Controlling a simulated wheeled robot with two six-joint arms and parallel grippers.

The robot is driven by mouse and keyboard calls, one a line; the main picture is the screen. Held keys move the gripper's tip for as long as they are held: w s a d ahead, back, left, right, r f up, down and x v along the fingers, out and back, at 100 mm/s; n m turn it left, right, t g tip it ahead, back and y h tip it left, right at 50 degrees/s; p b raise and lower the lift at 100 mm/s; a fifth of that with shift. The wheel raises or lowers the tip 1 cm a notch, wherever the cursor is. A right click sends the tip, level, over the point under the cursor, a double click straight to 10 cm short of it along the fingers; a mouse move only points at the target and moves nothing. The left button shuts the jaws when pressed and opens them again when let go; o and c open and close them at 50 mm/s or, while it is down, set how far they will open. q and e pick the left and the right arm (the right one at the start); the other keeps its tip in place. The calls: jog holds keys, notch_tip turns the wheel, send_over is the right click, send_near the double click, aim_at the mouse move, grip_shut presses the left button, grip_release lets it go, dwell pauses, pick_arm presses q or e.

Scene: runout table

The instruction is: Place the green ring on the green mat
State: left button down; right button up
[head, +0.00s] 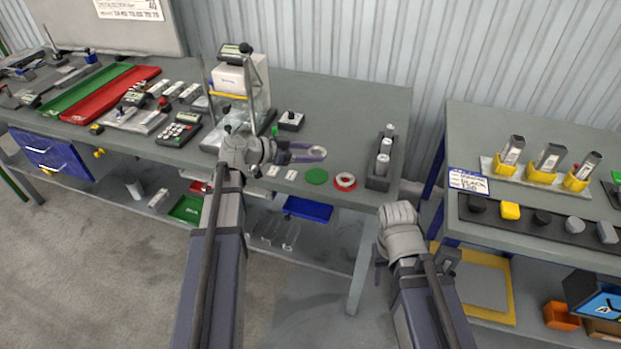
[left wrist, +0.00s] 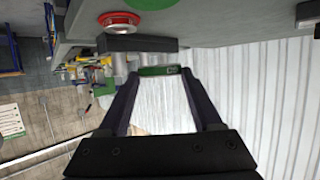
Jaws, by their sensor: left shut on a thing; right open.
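The green ring (left wrist: 159,70) shows in the left wrist view between my left gripper's fingertips (left wrist: 160,76), seen nearly edge-on. In the head view my left gripper (head: 316,153) reaches over the table behind the green mat, and the ring's green is hard to make out there. The green mat (head: 316,176) is a flat disc near the table's front edge, with nothing on it. It also shows at the top of the left wrist view (left wrist: 152,4), apart from the held ring. My right gripper (head: 402,242) is open, in front of the gap between the tables, its fingers mostly hidden.
A red mat (head: 345,186) with a red and white ring stands right of the green mat. A dark holder (head: 378,182) with silver cylinders is further right. White cards (head: 291,175) lie left of the mat. A clear-sided instrument (head: 240,85) stands behind my left arm.

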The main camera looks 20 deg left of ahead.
aim_at(309, 178)
pick_arm(q)
jog(key=shift+f+b, duration=3.4)
jog(key=shift+f, duration=0.6)
jog(key=shift+r, duration=0.1)
jog(key=c, duration=0.5)
grip_release()
jog(key=shift+f, duration=0.2)
jog(key=o, duration=0.4)
jog(key=shift+o, duration=0.2)
jog(key=shift+r, duration=0.1)
